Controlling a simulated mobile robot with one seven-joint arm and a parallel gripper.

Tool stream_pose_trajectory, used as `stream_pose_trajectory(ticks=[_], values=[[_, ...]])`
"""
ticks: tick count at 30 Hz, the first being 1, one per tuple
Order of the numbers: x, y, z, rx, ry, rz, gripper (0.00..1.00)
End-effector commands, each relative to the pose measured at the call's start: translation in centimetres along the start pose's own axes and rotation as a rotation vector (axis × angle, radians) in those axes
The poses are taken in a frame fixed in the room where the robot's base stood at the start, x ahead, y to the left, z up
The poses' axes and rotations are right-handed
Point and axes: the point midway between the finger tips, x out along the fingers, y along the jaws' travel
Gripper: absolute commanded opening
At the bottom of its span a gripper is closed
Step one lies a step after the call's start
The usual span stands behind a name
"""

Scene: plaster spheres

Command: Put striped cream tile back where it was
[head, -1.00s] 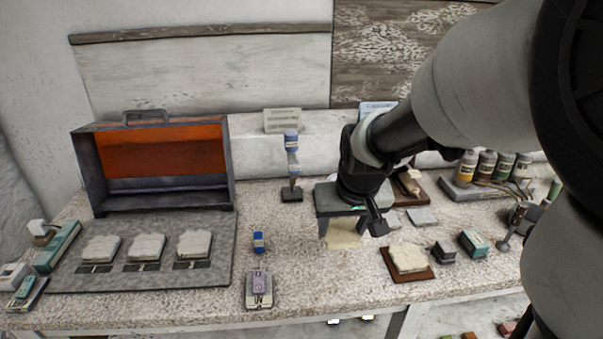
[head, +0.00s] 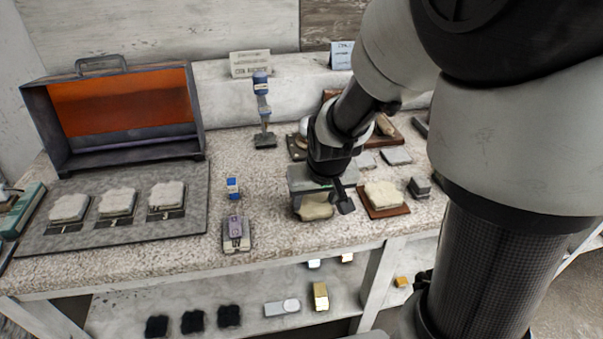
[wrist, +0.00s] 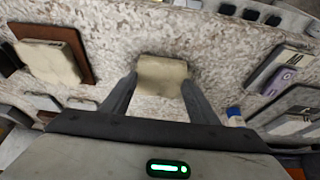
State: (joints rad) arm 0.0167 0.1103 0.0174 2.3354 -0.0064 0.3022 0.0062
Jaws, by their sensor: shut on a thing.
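My gripper (head: 320,200) is shut on a cream tile (head: 316,207), seen between the two fingers in the wrist view (wrist: 162,76). The tile is over the speckled counter (head: 275,225), near its front edge; whether it touches the counter I cannot tell. Its stripes cannot be made out. Another cream tile (head: 384,194) lies on a brown board (head: 388,213) just right of the gripper. Three similar pale tiles, left (head: 69,207), middle (head: 117,202) and right (head: 167,195), sit in a row on a grey mat (head: 125,232) at the left.
An open case with an orange lining (head: 125,105) stands behind the mat. A purple-topped device (head: 236,232) and a small blue bottle (head: 233,188) stand left of the gripper. A dark block (head: 419,187) is right of the board. A blue-topped stand (head: 263,110) is further back.

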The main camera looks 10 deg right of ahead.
Motion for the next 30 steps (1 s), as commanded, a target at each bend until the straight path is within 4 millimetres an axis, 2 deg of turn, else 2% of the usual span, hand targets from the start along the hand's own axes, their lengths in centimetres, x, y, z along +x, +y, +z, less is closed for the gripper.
stream_pose_trajectory(ticks=[5,6,9,17,21,23,30], values=[[0.4,0.0,0.1,0.0,0.001,0.0,0.22],[0.3,0.0,0.1,0.0,0.0,0.0,0.58],[0.3,0.0,0.1,0.0,-0.001,0.0,0.73],[0.3,0.0,0.1,0.0,-0.001,0.0,0.73],[-0.6,0.0,-0.1,0.0,0.002,0.0,0.73],[-1.5,0.0,-0.2,0.0,0.002,0.0,0.73],[-6.8,0.0,-0.3,-0.001,0.005,0.0,0.73]])
